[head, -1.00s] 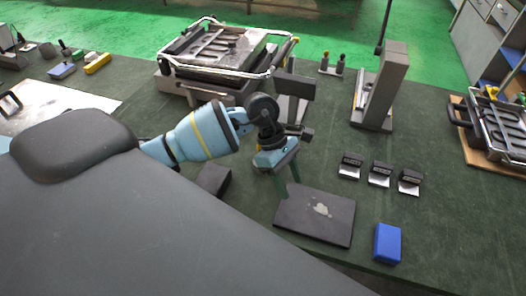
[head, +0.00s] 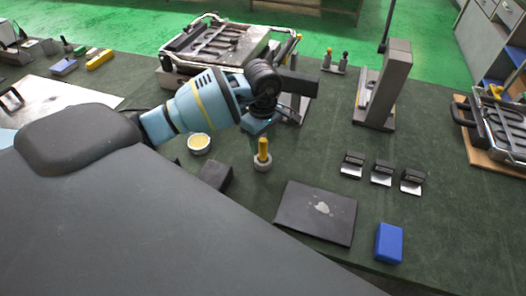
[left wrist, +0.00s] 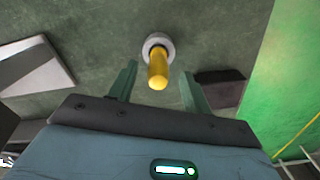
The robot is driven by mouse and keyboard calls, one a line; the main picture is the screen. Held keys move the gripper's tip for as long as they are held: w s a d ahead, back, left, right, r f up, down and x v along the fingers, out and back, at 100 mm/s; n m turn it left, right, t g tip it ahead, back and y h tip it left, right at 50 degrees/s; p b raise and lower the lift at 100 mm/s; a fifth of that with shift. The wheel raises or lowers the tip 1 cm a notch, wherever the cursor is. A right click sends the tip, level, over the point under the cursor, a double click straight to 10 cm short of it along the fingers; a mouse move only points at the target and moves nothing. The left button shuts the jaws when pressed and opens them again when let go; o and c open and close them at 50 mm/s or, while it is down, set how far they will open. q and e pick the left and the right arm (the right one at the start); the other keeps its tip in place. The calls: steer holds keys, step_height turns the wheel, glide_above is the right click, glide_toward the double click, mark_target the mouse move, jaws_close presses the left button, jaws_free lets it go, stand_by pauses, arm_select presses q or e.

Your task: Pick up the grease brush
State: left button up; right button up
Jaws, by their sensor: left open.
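The grease brush (head: 264,147) shows as a yellow handle standing upright in a small grey round holder (head: 262,165) on the green table. In the left wrist view the yellow handle (left wrist: 158,72) points toward the camera, with the grey holder ring (left wrist: 153,43) around its base. My left gripper (head: 258,127) is just behind and above the brush in the head view. In the left wrist view its fingers (left wrist: 159,78) are apart, one on each side of the handle, and hold nothing. The brush's bristles are hidden. My right gripper is not in view.
A round pot with yellowish contents (head: 200,142) stands left of the brush. A dark block (head: 215,176) and a dark plate (head: 315,213) lie nearby. A blue block (head: 389,243) and three small black-and-silver pieces (head: 381,175) are to the right. A metal-framed device (head: 215,50) stands behind.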

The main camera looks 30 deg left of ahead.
mark_target(263, 149)
arm_select(q)
steer(key=shift+w+f, duration=0.1)
steer(key=shift+f, duration=2.45)
steer(key=c, duration=1.1)
jaws_close()
steer(key=shift+r, duration=0.5)
steer(key=shift+s+r, duration=0.15)
steer(key=shift+r, duration=0.5)
steer(key=shift+s+r, duration=0.15)
steer(key=shift+r, duration=0.45)
steer(key=s+d+r, duration=0.1)
steer(key=s, duration=1.4)
steer(key=shift+s+r, duration=0.2)
steer(key=shift+r, duration=0.05)
